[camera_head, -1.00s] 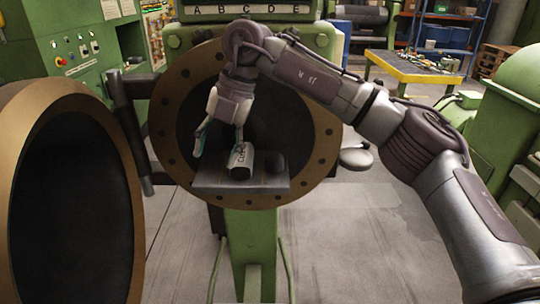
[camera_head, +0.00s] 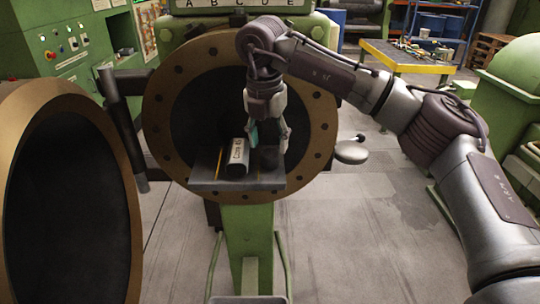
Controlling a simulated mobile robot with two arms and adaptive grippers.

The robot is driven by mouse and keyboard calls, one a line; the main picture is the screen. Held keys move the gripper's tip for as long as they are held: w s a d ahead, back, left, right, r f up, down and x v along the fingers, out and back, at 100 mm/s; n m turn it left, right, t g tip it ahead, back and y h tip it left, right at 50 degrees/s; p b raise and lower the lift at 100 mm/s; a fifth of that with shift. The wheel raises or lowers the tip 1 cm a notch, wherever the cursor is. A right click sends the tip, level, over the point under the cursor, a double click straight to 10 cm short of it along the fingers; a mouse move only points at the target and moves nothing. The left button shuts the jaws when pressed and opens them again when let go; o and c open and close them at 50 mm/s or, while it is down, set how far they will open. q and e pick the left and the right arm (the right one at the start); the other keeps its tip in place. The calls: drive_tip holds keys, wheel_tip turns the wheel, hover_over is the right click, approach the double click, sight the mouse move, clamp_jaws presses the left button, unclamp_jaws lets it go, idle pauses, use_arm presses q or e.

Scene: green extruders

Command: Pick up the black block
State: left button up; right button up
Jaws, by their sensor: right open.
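The black block (camera_head: 268,158) stands on the dark shelf plate (camera_head: 215,185) in front of the round chamber opening, hard to make out against the dark opening. My right gripper (camera_head: 268,142) points down over it with its fingers apart, one toward each side of the block. I cannot tell how deep the fingers reach or whether they touch it. A light grey block with dark lettering (camera_head: 237,153) stands just left of the black one, close to the left finger. My left gripper is out of view.
The brown bolted chamber ring (camera_head: 318,125) surrounds the gripper and shelf. Its open round door (camera_head: 118,130) stands at the left. A yellow-edged table (camera_head: 410,66) is at the back right.

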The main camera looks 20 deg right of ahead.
sight(270, 152)
drive_tip(key=f, duration=0.1)
drive_tip(key=f+p, duration=0.1)
drive_tip(key=f, duration=0.2)
drive_tip(key=shift+w+d+f, duration=0.1)
drive_tip(key=shift+w+d, duration=0.05)
drive_tip(key=shift+d, duration=0.15)
drive_tip(key=c, duration=0.9)
